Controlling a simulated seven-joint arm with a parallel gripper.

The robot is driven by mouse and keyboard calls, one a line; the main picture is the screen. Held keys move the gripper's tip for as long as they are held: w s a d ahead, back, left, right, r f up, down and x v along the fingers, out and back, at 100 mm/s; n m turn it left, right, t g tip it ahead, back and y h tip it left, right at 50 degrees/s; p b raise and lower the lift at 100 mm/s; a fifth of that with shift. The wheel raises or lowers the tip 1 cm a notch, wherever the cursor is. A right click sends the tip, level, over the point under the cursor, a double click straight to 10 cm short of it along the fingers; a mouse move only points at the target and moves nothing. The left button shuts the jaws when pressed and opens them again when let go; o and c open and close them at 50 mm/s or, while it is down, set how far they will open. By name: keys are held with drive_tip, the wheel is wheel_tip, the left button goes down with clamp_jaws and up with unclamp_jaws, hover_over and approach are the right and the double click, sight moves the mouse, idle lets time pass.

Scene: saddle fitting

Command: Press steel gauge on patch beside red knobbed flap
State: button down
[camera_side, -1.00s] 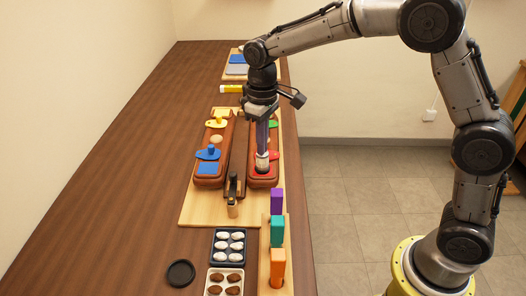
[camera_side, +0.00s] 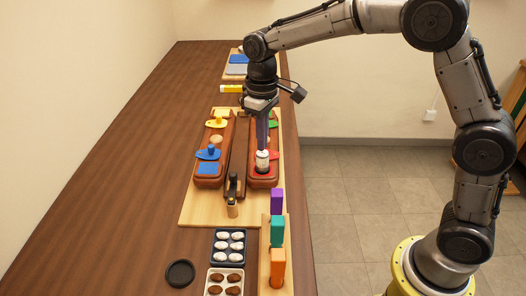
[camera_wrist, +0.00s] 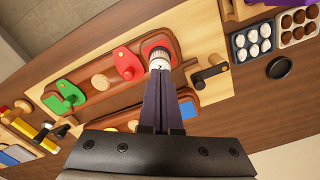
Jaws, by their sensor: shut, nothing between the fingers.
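The steel gauge (camera_side: 262,158), a small pale cylinder, stands upright on the red patch (camera_side: 259,173) at the near end of the right-hand brown trough. In the wrist view the gauge (camera_wrist: 159,55) covers part of the red patch (camera_wrist: 149,46), beside the red knobbed flap (camera_wrist: 127,62). The flap also shows partly behind the gauge in the side view (camera_side: 274,155). My gripper (camera_side: 262,148) is shut and empty, its fingertips right above the gauge's top. I cannot tell whether they touch it. In the wrist view the fingers hide the gauge's lower side.
The left-hand trough carries blue (camera_side: 208,154) and yellow (camera_side: 216,122) flaps. Upright purple (camera_side: 277,202), teal (camera_side: 277,231) and orange (camera_side: 278,268) blocks stand nearer. The table's left side is clear.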

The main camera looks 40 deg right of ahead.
drive_tip(key=shift+r, duration=2.25)
drive_tip(key=s+d+r+m+t, duration=0.1)
drive_tip(key=s+d+r+t, duration=0.3)
drive_tip(key=s+r, duration=0.75)
drive_tip(key=s+d+f+m, duration=0.1)
drive_tip(key=s+f, duration=0.3)
drive_tip(key=s, duration=0.4)
drive_tip(key=s+d+f+m+t, duration=0.1)
drive_tip(key=s+d+f, duration=0.1)
drive_tip(key=s+f, duration=0.3)
drive_tip(key=s, duration=0.3)
drive_tip(key=shift+d+f+t, duration=0.2)
drive_tip(key=shift+d+t, duration=0.1)
drive_tip(key=shift+d, duration=0.1)
